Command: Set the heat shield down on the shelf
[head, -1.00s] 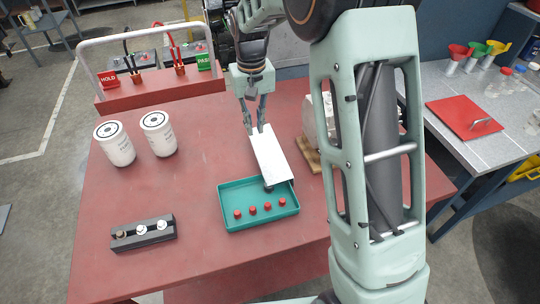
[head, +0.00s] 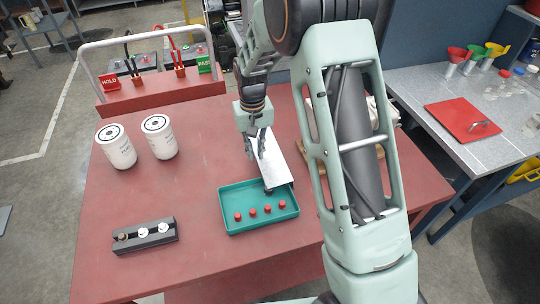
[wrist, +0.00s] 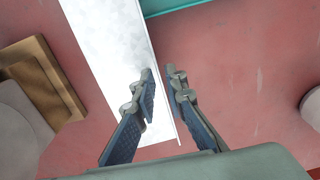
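The heat shield, seemingly the bright metal plate (head: 274,160) with a raised edge, lies at the middle of the red table, its near end over the teal tray's rim. It also shows in the wrist view (wrist: 110,60). My gripper (head: 250,152) is low over its far left part. In the wrist view my gripper's fingers (wrist: 159,74) stand on either side of the plate's raised edge, with narrow gaps visible, so it looks open. The shelf is not certain: a red raised ledge (head: 160,94) stands at the table's back, and a rack (head: 48,22) stands far left.
The teal tray (head: 226,221) holds several red caps. Two white filters (head: 117,147) stand at left, and a dark block with studs (head: 146,236) lies in front. The ledge carries HOLD and PASS signs. The table's left middle is clear.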

